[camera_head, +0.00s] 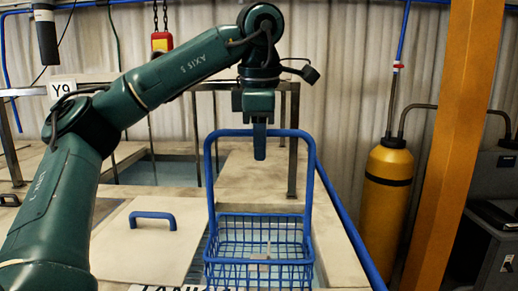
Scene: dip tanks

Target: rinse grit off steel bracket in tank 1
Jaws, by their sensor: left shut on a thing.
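My left gripper (259,152) is at the top centre, pointing down and shut on the top bar of the tall handle of a blue wire basket (213,265). The basket hangs upright below it at the bottom centre. A small pale grey piece (260,259) shows inside the basket; it may be the steel bracket, but it is too small to be sure. Bluish water seems to show through the mesh, and I cannot tell whether the basket's bottom is in it. A label at the bottom edge is cut off, so the tank number cannot be read. My right gripper is out of view.
A pale lid (140,245) with a blue handle lies left of the basket. Behind it is another open tank with water (175,172) and a metal frame (293,150). A yellow cylinder (387,205) and an orange post (450,150) stand at the right.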

